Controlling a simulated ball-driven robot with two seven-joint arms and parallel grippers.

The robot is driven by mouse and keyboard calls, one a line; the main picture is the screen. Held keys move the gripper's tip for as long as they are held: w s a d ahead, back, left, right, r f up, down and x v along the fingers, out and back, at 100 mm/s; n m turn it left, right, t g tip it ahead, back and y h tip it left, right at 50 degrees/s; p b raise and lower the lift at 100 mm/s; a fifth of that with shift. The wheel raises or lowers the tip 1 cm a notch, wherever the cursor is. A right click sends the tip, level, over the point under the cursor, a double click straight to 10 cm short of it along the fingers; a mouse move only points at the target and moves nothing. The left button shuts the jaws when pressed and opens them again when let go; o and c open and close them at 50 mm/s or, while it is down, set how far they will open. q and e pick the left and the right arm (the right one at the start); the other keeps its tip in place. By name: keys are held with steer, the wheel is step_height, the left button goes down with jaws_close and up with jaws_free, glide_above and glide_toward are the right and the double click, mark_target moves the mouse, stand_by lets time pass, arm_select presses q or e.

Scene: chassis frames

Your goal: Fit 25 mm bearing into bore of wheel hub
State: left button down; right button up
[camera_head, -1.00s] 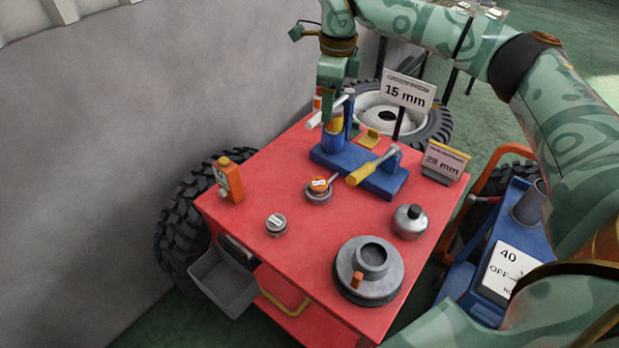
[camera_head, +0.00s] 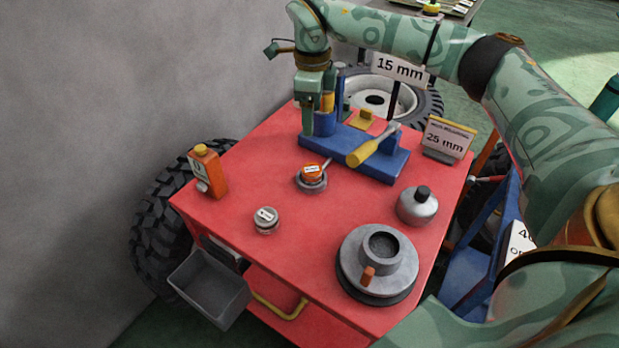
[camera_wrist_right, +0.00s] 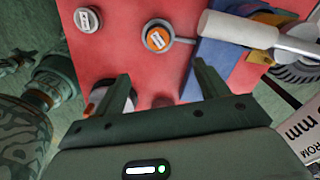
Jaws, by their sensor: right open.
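The wheel hub (camera_head: 352,254) is a grey stepped disc with a raised ring and open bore at the table's front right. A small round metal part with a white label (camera_head: 266,220) lies left of it; it also shows in the wrist view (camera_wrist_right: 88,19). An orange-labelled round part (camera_head: 312,172) sits in a grey holder with a handle, also in the wrist view (camera_wrist_right: 157,39). The labels are unreadable. My right gripper (camera_head: 314,128) points down beside the blue rack; its fingers (camera_wrist_right: 162,92) are apart and empty. A green patterned arm, seemingly my left, shows at the wrist view's left; its jaws are unclear.
The red table (camera_head: 260,275) carries a blue rack (camera_head: 385,165) with a yellow-handled tool (camera_head: 372,148), a 25 mm sign (camera_head: 446,138), a silver oil can (camera_head: 417,207) and an orange bottle (camera_head: 208,170). A 15 mm sign (camera_head: 400,69) stands behind. A grey bin (camera_head: 208,288) hangs at the front left.

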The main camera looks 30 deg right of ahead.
steer(key=b, duration=0.3)
glide_above(312, 170)
steer(key=f, duration=1)
steer(key=shift+w+d+f, duration=0.1)
steer(key=shift+w+f, duration=0.15)
step_height(312, 170, down, 6)
steer(key=shift+s+r+b, duration=0.15)
steer(key=shift+r+b, duration=0.05)
steer(key=shift+b, duration=1.05)
arm_select(q)
steer(key=shift+g, duration=0.3)
steer(key=f, duration=0.1)
steer(key=s+f, duration=0.1)
steer(key=f, duration=0.3)
steer(key=shift+s+f, duration=0.15)
steer(key=shift+s, duration=0.25)
arm_select(e)
steer(key=shift+r, duration=0.1)
steer(key=c, duration=1.3)
steer(key=shift+r, duration=0.1)
steer(key=shift+c, duration=0.2)
